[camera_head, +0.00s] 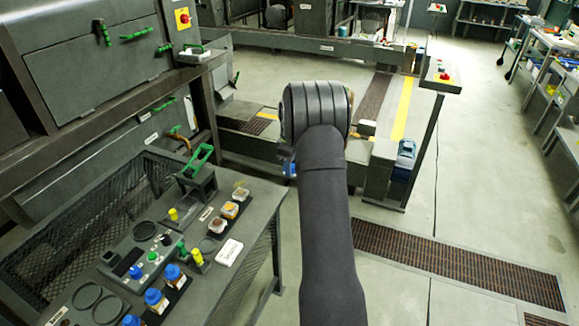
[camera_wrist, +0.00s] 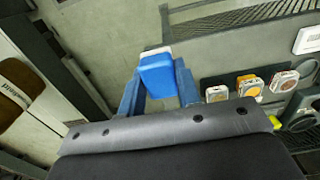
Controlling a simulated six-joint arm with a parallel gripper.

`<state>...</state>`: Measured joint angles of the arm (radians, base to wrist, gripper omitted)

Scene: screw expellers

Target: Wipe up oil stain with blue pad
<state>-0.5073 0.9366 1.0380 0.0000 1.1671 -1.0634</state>
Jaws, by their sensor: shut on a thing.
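The blue pad (camera_wrist: 157,72) shows in the wrist view between the two blue fingers of my gripper (camera_wrist: 159,88). My gripper is shut on it, and a pale edge shows along the pad's far side. The pad is in the air above the floor, beside the bench. In the head view my arm hides most of my gripper; only a bit of blue (camera_head: 290,168) shows at the left of the wrist. I cannot make out an oil stain in either view.
A dark bench (camera_head: 185,235) at the left carries blue-capped bottles (camera_head: 156,300), small sample jars (camera_head: 229,210) and a white box (camera_head: 229,252). Machine frames stand behind. A post with a red button (camera_head: 444,76) is right of my arm. The floor (camera_head: 480,200) at right is open.

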